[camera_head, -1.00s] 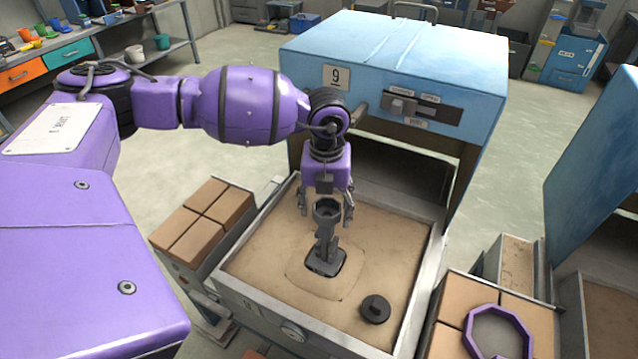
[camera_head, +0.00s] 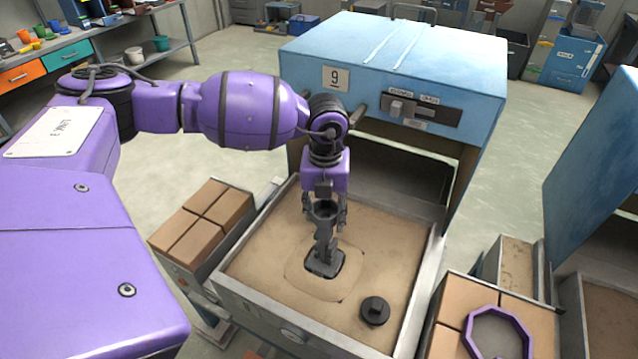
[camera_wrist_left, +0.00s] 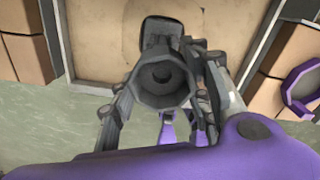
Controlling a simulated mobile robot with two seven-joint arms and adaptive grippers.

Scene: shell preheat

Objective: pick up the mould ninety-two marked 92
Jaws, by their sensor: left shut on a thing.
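The mould (camera_head: 323,238) is a dark grey upright piece with a round cup-like top and a flat base, standing in the sand tray (camera_head: 262,312) in front of the blue oven. No number 92 can be read on it. My left gripper (camera_head: 324,212) comes down from above and is shut on the mould near its top. In the left wrist view the mould's round open top (camera_wrist_left: 160,80) sits between the two fingers, with its base (camera_wrist_left: 160,32) beyond. My right gripper is not in view.
The blue oven (camera_head: 400,60), marked 9, stands open behind the tray. A dark round knobbed piece (camera_head: 375,310) lies on the sand at right. Tan blocks (camera_head: 205,220) flank the tray at left; a purple ring (camera_head: 500,335) lies on blocks at right.

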